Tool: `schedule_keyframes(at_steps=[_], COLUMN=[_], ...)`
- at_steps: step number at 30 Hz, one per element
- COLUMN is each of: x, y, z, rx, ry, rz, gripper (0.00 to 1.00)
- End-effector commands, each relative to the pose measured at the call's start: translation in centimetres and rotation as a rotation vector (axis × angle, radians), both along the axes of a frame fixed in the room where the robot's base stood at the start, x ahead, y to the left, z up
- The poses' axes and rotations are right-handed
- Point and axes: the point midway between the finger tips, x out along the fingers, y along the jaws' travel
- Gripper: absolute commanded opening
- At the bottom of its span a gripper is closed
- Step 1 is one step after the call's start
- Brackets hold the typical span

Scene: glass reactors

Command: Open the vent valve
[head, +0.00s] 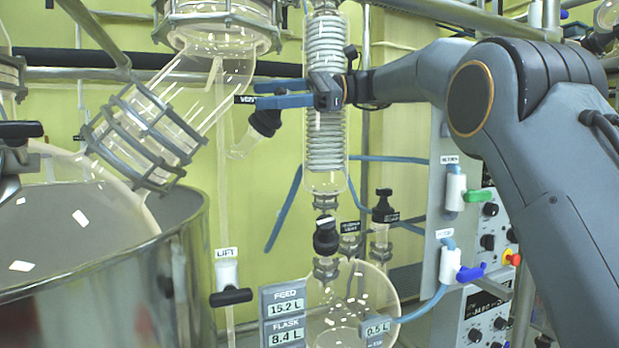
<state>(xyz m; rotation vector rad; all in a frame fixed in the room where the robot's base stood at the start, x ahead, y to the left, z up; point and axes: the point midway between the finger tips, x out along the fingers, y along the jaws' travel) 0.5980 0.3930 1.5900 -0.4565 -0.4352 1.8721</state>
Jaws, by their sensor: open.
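The vent valve has a black knob (265,122) on a short angled glass arm, left of the coiled condenser. A black VENT label (244,99) shows just above and left of the knob. My gripper (257,94) reaches in from the right across the front of the condenser, its two blue fingers pointing left. The fingers are apart, one above the other, with nothing seen between them. The lower finger overlaps the top of the vent knob in the picture; I cannot tell whether they touch. The upper part of the valve is hidden behind the fingers.
The coiled glass condenser (325,150) stands behind my gripper. A caged glass joint (145,135) and a large metal vessel (180,265) are at left. A LIFT valve (230,297) is lower down. A control panel (487,235) with coloured handles stands at right, behind my arm.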

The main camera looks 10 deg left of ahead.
Motion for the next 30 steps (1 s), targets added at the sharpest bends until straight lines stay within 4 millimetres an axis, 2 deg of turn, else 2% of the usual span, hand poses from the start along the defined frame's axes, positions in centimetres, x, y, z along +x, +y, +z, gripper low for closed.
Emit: schedule_keyframes(at_steps=[11, 30], x=[0.4, 2.0], y=[0.1, 0.1], z=[-0.1, 0.9], rx=[0.029, 0.136], ry=[0.116, 0.57], rz=[-0.121, -0.584], gripper=[0.57, 0.57])
